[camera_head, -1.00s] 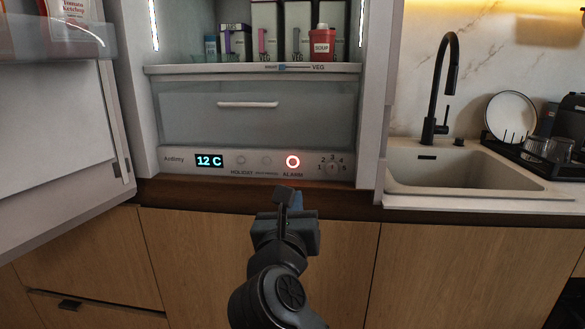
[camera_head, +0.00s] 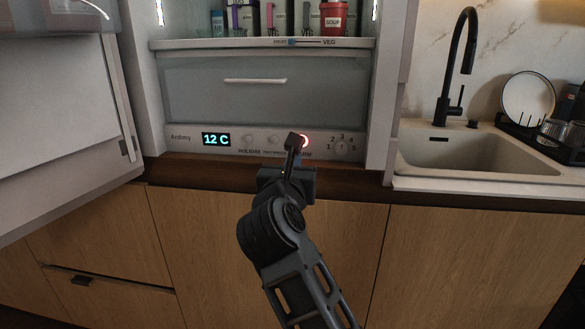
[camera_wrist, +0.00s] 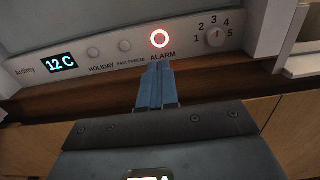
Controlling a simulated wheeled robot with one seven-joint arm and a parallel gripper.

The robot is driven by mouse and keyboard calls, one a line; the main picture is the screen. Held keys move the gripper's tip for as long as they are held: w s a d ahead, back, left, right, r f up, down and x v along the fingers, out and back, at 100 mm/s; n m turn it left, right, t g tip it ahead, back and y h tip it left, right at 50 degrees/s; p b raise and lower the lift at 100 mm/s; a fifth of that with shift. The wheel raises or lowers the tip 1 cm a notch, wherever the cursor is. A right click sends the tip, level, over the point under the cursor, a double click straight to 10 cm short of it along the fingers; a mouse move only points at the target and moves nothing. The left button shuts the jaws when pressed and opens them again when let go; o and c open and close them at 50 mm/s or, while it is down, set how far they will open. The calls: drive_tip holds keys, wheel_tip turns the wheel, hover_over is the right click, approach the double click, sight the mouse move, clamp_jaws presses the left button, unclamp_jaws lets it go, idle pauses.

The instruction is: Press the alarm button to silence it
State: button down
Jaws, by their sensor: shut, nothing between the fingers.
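The alarm button (camera_wrist: 158,39) is a round button with a glowing red ring on the fridge's control panel, above the word ALARM. In the head view the button (camera_head: 304,141) is partly hidden behind my fingertips. My gripper (camera_head: 296,141) is shut and empty, pointing at the panel. In the wrist view my gripper's fingertips (camera_wrist: 158,68) lie together just below the button, over the lower part of the ALARM label. I cannot tell whether they touch the panel. The ring is lit.
The panel also has a 12 C display (camera_head: 216,139), two plain buttons and a numbered dial (camera_head: 342,146). A drawer (camera_head: 255,95) is above. The open fridge door (camera_head: 70,110) stands left; a sink (camera_head: 470,150) is right. A wooden ledge (camera_wrist: 100,98) runs below the panel.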

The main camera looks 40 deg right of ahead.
drive_tip(key=x, duration=0.9)
drive_tip(key=shift+w+d, duration=0.15)
drive_tip(key=shift+d, duration=0.1)
